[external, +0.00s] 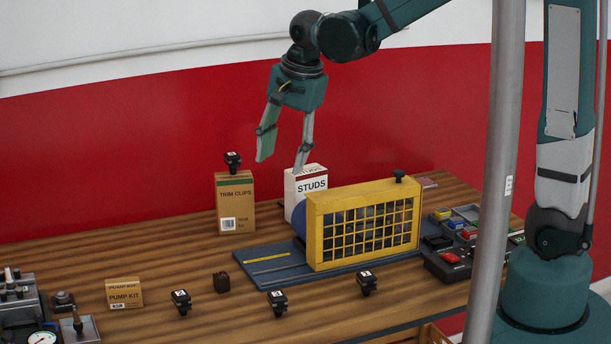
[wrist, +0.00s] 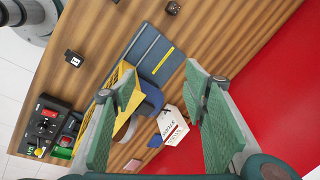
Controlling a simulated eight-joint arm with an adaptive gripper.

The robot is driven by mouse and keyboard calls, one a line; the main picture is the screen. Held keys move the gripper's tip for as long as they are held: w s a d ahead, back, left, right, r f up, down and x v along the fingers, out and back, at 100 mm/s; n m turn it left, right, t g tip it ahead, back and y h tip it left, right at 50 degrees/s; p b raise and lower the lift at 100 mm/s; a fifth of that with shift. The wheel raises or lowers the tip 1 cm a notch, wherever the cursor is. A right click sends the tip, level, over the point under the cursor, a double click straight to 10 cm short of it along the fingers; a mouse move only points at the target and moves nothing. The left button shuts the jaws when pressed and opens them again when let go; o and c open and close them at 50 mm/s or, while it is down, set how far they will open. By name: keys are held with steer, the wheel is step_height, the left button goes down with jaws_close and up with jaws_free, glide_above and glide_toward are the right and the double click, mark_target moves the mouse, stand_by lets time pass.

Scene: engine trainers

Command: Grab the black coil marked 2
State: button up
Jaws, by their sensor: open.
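Several small black coils with white number labels are in the external view. One (external: 232,159) sits on top of the trim clips box (external: 235,205). Three stand along the front of the wooden table: a left one (external: 181,302), a middle one (external: 277,303) and a right one (external: 366,283). The digits are too small to read surely, so I cannot tell which is marked 2. A labelled black coil also shows in the wrist view (wrist: 73,58). My gripper (external: 283,165) is open and empty, high above the table's back, near the studs box; its green-padded fingers frame the wrist view (wrist: 160,78).
A yellow caged engine trainer (external: 312,235) stands on a blue-grey mat (external: 262,264), with the studs box (external: 292,184) behind. A pump kit box (external: 124,294) and a dark block (external: 221,282) are at left. A control box (external: 450,262) is at right. A grey pole crosses in front.

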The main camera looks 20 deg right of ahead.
steer(key=a+f+m+g, duration=0.1)
steer(key=a+f+m, duration=0.1)
steer(key=a+f, duration=0.35)
steer(key=a+f+m, duration=0.1)
steer(key=a+f, duration=0.2)
steer(key=a, duration=0.5)
steer(key=m+g+h+b, duration=0.1)
steer(key=m+b, duration=0.1)
steer(key=m, duration=0.2)
glide_above(181, 294)
steer(key=f, duration=1)
steer(key=shift+w+d+f, duration=0.15)
steer(key=shift+w+d, duration=0.15)
steer(key=shift+d, duration=0.05)
steer(key=shift+s+a+f, duration=0.2)
steer(key=shift+a+f, duration=0.2)
steer(key=shift+f, duration=0.1)
steer(key=shift+f, duration=1.2)
steer(key=shift+f, duration=2.6)
steer(key=c, duration=0.8)
